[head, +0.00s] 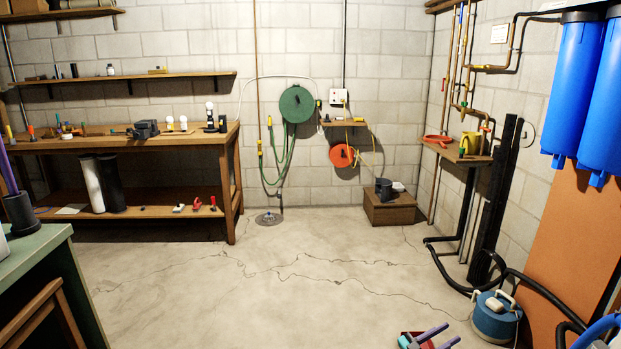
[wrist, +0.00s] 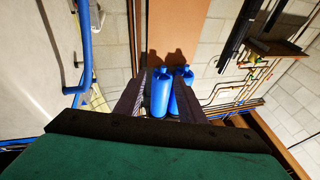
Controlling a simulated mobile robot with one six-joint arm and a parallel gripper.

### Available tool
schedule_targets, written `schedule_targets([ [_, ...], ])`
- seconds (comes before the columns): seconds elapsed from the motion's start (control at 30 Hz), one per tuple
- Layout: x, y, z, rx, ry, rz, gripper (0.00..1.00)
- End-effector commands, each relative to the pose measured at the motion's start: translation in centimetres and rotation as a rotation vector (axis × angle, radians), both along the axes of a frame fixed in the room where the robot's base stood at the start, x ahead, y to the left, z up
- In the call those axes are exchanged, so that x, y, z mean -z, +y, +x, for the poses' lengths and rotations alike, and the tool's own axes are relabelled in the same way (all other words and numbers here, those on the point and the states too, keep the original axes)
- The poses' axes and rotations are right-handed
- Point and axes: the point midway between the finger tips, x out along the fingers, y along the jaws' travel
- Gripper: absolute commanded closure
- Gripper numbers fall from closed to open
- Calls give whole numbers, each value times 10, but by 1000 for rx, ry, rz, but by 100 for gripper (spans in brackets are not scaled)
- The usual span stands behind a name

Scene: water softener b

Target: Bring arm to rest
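My gripper (wrist: 158,88) shows in the wrist view as two dark fingers standing apart with a clear gap between them. It is open, and I see nothing held in it. Its dark and green body fills the bottom of that view. Two blue filter housings (wrist: 161,95) show beyond the gap, apart from the fingers as far as I can tell. The head view does not show my gripper.
In the head view, blue housings (head: 569,85) hang at the right before an orange panel (head: 568,250). A blue jug-like container (head: 495,318) and black hoses lie below. A workbench (head: 150,142) stands at the left. The middle floor (head: 270,275) is clear.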

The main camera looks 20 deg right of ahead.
Motion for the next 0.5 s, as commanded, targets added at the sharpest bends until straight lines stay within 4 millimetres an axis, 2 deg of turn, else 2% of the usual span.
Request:
schedule_targets([
  [0.03, -10, 20, 16, -71, 22, 12, 64],
  [0.07, -11, 30, 25, -111, 34, 21, 64],
  [0.3, -3, 122, 99, -468, 152, 116, 64],
  [0.5, 16, 201, 138, -731, 261, 218, 64],
])
